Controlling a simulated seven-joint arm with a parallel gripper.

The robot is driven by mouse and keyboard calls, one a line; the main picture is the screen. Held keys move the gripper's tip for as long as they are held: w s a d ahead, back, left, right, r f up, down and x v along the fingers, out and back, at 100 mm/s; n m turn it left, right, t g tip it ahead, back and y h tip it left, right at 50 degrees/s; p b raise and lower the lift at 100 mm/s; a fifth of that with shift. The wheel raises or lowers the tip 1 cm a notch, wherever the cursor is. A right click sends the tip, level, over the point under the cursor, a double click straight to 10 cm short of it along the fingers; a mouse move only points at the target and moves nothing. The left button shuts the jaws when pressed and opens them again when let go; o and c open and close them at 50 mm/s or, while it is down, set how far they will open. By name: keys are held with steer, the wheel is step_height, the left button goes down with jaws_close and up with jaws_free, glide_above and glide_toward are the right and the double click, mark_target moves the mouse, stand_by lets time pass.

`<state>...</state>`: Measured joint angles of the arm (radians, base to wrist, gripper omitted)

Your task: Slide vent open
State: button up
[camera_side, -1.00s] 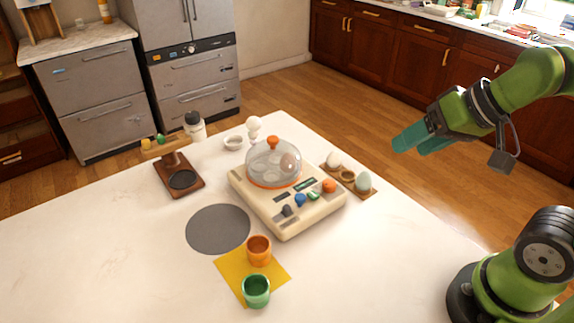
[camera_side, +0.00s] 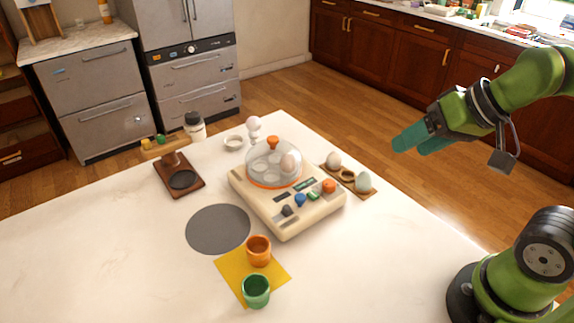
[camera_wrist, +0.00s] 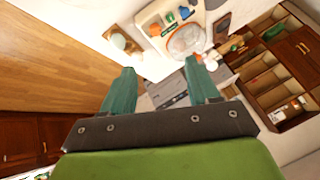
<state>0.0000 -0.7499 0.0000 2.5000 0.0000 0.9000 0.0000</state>
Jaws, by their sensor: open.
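A cream egg cooker (camera_side: 285,222) stands on the white table, with a clear domed lid (camera_side: 262,160) topped by an orange knob (camera_side: 272,142). An egg shows under the dome. My gripper (camera_side: 408,145) is open and empty, up and to the right of the cooker, well apart from it. The wrist view shows the cooker (camera_wrist: 158,18) beyond my fingers (camera_wrist: 160,72).
An egg tray (camera_side: 348,176) sits right of the cooker. An egg on a stand (camera_side: 254,124), a white ring (camera_side: 234,142) and a shaker (camera_side: 195,127) are behind. A wooden holder (camera_side: 180,180), grey disc (camera_side: 218,229), orange cup (camera_side: 258,250) and green cup (camera_side: 256,291) lie left and front.

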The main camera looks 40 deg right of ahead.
steer(key=shift+c, duration=0.6)
steer(key=shift+a+f, duration=0.2)
steer(key=shift+f, duration=0.1)
steer(key=shift+c, duration=0.6)
steer(key=n+g+h, duration=0.2)
steer(key=n+g, duration=0.5)
steer(key=n, duration=1.5)
glide_above(287, 206)
step_height(287, 206, down, 2)
steer(key=f, duration=0.1)
step_height(287, 206, down, 16)
steer(key=shift+r, duration=0.25)
steer(key=shift+c, duration=0.2)
